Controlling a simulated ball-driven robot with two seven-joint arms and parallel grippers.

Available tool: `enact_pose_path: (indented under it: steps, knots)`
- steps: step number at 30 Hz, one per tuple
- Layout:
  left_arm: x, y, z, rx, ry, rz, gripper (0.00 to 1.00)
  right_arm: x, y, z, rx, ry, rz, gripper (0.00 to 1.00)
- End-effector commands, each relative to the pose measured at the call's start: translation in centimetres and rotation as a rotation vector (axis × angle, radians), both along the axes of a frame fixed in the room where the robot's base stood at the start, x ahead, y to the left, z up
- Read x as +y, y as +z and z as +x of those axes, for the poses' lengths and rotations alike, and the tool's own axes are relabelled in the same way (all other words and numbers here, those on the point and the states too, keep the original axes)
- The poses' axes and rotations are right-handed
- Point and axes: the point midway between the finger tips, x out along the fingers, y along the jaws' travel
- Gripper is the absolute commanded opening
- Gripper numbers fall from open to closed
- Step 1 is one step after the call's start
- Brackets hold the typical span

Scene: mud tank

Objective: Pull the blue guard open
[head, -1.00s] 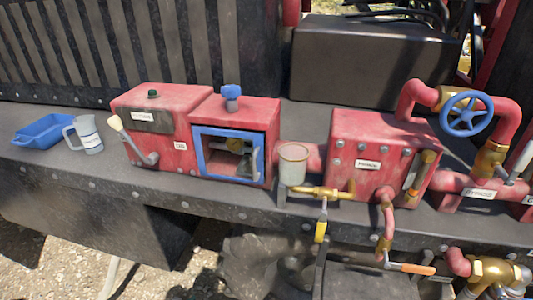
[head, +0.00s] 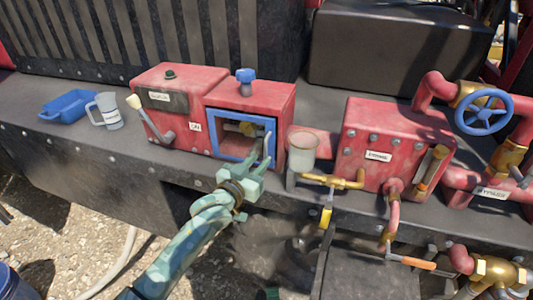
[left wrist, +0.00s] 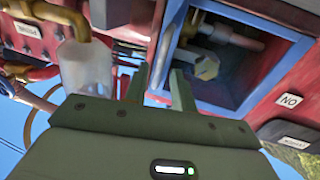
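The blue guard (head: 211,132) is a square frame on the front of the red box (head: 262,101). It looks closed against the box, with brass parts visible through its opening. In the left wrist view the guard (left wrist: 272,78) fills the upper right. My left gripper (head: 263,150) is at the guard's right side, its fingers pointing at that edge. My right gripper is not in view.
A white cup (head: 303,149) stands just right of my left gripper, above a brass pipe (head: 335,181). A lever (head: 150,120) is on the left. A blue tray (head: 68,105) and a jug (head: 106,110) are farther left. A blue knob (head: 245,80) tops the box.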

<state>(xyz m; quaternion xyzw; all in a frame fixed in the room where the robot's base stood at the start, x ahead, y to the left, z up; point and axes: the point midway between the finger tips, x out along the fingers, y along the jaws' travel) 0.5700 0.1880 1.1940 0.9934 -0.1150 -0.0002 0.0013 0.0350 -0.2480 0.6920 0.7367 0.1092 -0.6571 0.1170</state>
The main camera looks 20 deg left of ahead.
Motion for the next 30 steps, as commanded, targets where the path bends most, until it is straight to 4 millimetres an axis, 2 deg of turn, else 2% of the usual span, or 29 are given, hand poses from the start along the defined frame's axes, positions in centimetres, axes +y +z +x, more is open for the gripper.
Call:
enact_pose_path:
  steps: [3,8,19,20,22,30]
  knots:
    - [-0.6,0.0,2.4,0.0,0.0,0.0,0.26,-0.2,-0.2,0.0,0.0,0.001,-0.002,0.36]
    - [-1.0,-0.1,4.3,0.0,0.0,0.0,0.26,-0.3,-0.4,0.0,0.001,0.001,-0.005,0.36]
    - [-1.2,-0.1,5.0,0.001,0.0,0.0,0.26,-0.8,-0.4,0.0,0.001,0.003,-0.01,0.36]
    - [-1.2,-0.1,5.0,0.001,0.0,0.0,0.2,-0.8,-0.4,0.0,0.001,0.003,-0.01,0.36]
    - [-1.2,-0.1,5.0,0.001,0.0,0.0,0.01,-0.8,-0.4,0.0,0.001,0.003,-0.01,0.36]
    - [-1.1,-0.1,4.8,0.002,-0.003,0.001,0.0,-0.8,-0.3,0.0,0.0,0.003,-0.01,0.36]
